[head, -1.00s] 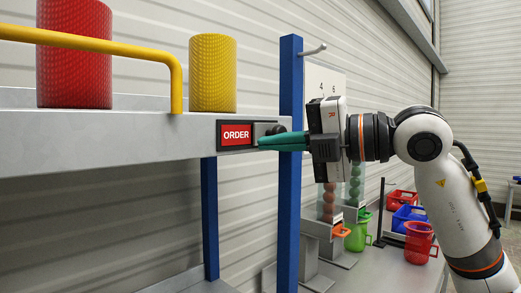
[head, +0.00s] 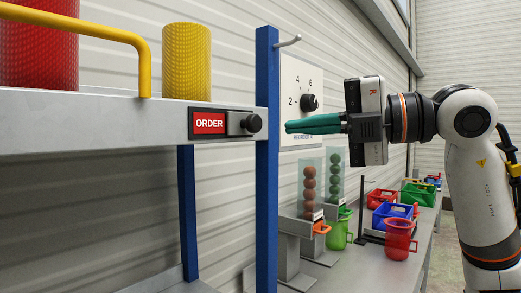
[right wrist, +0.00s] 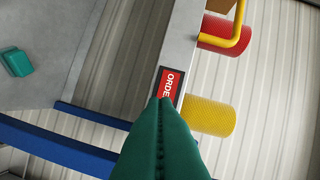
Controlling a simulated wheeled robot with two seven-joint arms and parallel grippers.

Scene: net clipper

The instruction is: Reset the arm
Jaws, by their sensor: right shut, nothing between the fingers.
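My right gripper (head: 290,127) is shut and empty, its green fingers pressed together and pointing left. It hangs in the air to the right of the shelf's blue post, apart from the black knob (head: 252,123) beside the red ORDER sign (head: 209,123) on the shelf edge. In the right wrist view the green fingertips (right wrist: 160,102) are together, and they overlap part of the ORDER sign (right wrist: 171,84). My left gripper is not in view.
The grey shelf (head: 90,128) bears a red cylinder (head: 40,60), a yellow cylinder (head: 187,62) and a yellow rail (head: 144,70). A blue post (head: 266,200) stands at its end. Behind are a dial (head: 309,102), ball dispensers, a red mug (head: 398,238) and coloured bins on a bench.

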